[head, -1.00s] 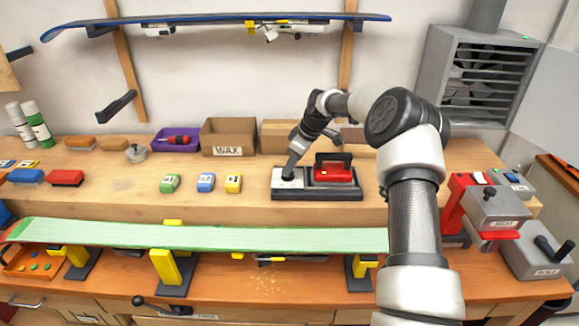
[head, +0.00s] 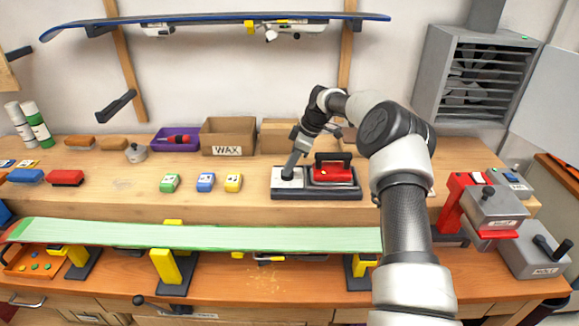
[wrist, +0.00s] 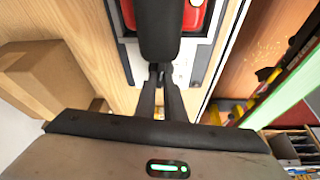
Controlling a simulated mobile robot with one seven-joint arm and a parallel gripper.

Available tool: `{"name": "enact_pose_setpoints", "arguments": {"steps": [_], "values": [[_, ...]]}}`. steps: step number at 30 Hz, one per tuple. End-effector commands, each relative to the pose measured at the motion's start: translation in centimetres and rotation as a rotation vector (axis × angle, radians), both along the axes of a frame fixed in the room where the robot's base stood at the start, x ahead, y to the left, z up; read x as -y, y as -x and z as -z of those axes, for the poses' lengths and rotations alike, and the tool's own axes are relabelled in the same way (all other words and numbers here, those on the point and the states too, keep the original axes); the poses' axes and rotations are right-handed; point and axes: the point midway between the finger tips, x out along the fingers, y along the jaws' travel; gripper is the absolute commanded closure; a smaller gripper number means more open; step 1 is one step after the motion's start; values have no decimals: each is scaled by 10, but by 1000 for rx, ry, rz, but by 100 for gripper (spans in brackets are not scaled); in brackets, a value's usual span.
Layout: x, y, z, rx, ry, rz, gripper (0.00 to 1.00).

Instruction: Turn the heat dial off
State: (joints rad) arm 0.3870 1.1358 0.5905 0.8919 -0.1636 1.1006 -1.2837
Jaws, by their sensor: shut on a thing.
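The red wax iron (head: 333,172) with its black handle sits on the right part of a dark heating base (head: 318,194). The base's left part carries a light panel with the small black heat dial (head: 287,175). My gripper (head: 289,169) reaches down onto this panel from above, its fingers shut on the dial. In the wrist view my fingers (wrist: 160,75) come close together over the white panel, and the iron's black handle (wrist: 160,30) looms just beyond them. The dial is mostly hidden there, and its pointer setting cannot be read.
Green, blue and yellow wax blocks (head: 205,182) stand left of the base. A cardboard wax box (head: 228,137) and a purple tray (head: 176,139) are behind. A green-based ski or board (head: 200,236) lies across yellow vises in front. Grey machines (head: 495,207) stand at the right.

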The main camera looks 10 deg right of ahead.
Motion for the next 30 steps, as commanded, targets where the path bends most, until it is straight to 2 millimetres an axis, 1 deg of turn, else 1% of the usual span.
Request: {"name": "enact_pose_setpoints", "arguments": {"steps": [1, 3, 4, 13, 17, 20, 30], "values": [[1, 1, 1, -1, 3, -2, 87], [1, 1, 1, -1, 3, -2, 76], [1, 1, 1, -1, 2, -1, 72], [1, 0, -1, 0, 1, 0, 72], [5, 1, -10, 2, 2, 0, 72], [11, 3, -26, 3, 2, 1, 72], [41, 14, -103, 3, 2, 2, 72]]}}
